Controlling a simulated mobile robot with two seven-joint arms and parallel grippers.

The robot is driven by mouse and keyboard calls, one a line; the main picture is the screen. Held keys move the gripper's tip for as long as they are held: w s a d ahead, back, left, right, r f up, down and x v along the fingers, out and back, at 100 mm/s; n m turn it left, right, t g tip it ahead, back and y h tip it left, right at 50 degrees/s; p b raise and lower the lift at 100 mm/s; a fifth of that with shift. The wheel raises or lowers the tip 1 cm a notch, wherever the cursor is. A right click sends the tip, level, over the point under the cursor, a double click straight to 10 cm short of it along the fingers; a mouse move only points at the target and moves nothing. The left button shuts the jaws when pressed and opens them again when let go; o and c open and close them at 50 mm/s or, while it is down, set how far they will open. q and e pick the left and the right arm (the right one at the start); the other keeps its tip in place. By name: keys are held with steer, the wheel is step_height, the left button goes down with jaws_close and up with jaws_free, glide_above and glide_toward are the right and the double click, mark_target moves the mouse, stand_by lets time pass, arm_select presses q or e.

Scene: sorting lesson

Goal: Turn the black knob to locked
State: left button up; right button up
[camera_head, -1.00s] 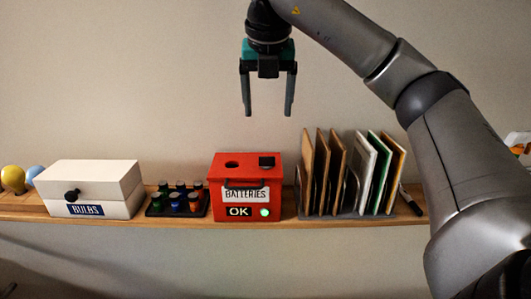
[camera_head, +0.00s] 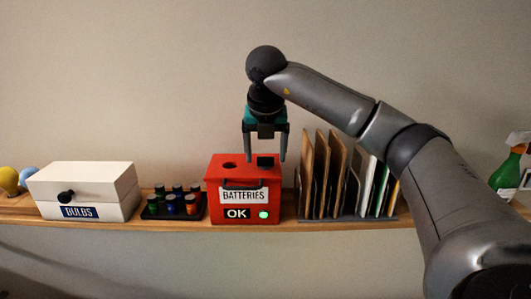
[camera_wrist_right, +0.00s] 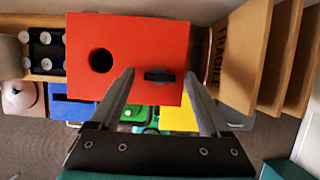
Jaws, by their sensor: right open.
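A red box (camera_head: 243,199) labelled BATTERIES stands on the wooden shelf. A small black knob (camera_head: 265,161) sits on the right of its top, beside a round dark hole. In the wrist view the black knob (camera_wrist_right: 159,75) has a bar that lies crosswise in the picture. My right gripper (camera_head: 265,159) points down over the knob, open and empty. In the wrist view its fingertips (camera_wrist_right: 159,73) appear one on each side of the knob, apart from it. I see no lock marking. My left gripper is out of view.
A white BULBS box (camera_head: 90,185) with its own black front knob (camera_head: 66,197) stands left. A battery tray (camera_head: 158,211) lies between the boxes. Upright boards (camera_head: 325,175) in a rack stand close on the right. A spray bottle (camera_head: 508,172) is far right. An OK sign and green light show on the red box.

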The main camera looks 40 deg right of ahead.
steer(key=shift+f, duration=0.15)
steer(key=shift+c, duration=0.2)
jaws_close()
stand_by(0.4)
